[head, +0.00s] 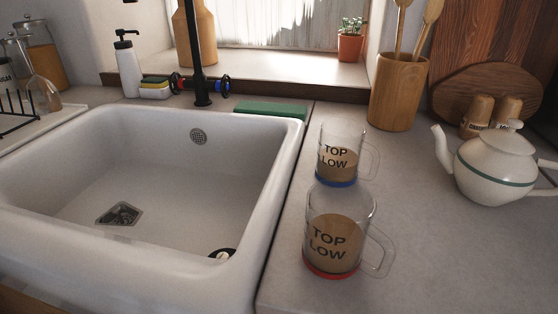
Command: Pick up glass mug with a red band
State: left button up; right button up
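The glass mug with a red band (335,235) stands upright on the countertop just right of the sink, near the front edge. The front mug's rim overlaps the blue band in the picture; I cannot tell whether the mugs touch. Neither of my grippers is in the head view.
A white sink (285,150) with a black tap (198,60) lies left of the mugs. A white teapot (495,165) stands to the right, and a wooden utensil holder (397,92) behind. A green sponge (270,109) lies at the sink's back edge. The counter between mugs and teapot is clear.

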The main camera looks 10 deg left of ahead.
aim_at(340, 214)
jog(key=k+l+u, duration=0.1)
jog(key=l+u, duration=0.25)
jog(key=k+l+u, duration=0.15)
jog(key=l+u, duration=0.25)
jog(key=k+l+u, duration=0.15)
jog(key=l+u, duration=0.2)
